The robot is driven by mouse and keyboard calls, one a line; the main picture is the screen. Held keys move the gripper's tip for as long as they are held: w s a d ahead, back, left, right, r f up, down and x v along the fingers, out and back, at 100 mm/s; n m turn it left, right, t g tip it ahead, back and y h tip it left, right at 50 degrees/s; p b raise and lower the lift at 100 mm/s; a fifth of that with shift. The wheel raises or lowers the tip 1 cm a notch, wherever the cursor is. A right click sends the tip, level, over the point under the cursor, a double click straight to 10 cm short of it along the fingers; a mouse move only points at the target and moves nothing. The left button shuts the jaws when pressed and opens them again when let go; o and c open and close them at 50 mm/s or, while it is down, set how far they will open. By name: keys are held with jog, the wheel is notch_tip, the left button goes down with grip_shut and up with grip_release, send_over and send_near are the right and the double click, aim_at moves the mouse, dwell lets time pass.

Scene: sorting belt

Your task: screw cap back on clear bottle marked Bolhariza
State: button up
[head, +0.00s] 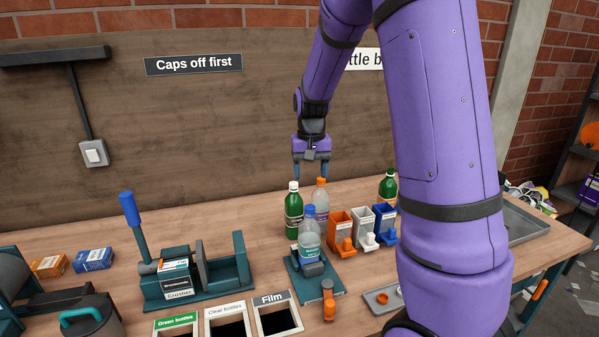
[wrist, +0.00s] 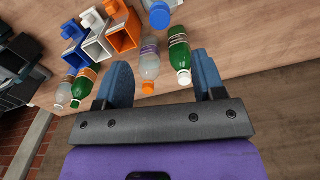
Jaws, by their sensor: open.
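No bottle label is readable, so I cannot tell which clear bottle is marked Bolhariza. One clear bottle (head: 309,247) with a blue cap (head: 309,211) stands in the teal holder (head: 326,287) on the bench. Another clear bottle (head: 320,197) with an orange cap (head: 321,182) stands behind it; it also shows in the wrist view (wrist: 150,62). My gripper (head: 311,176) points down near and above the orange-capped bottle. In the wrist view my gripper (wrist: 163,78) has its fingers apart with nothing held. A small tray (head: 372,302) holds a loose orange piece (head: 383,298), perhaps a cap.
A green bottle (head: 293,213) with a white cap stands just left of the orange-capped bottle. Orange (head: 340,222), white (head: 362,218) and blue (head: 384,213) bins stand at right, with another green bottle (head: 388,184) behind. A crusher (head: 180,282) stands left; chutes (head: 275,320) lie in front.

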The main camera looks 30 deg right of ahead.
aim_at(310, 207)
notch_tip(310, 207, down, 11)
jog(key=shift+r, duration=0.2)
dwell(0.3)
jog(key=c, duration=1)
jog(key=m, duration=0.5)
jog(key=m, duration=0.5)
jog(key=shift+m, duration=0.4)
jog(key=m, duration=0.4)
jog(key=shift+m, duration=0.4)
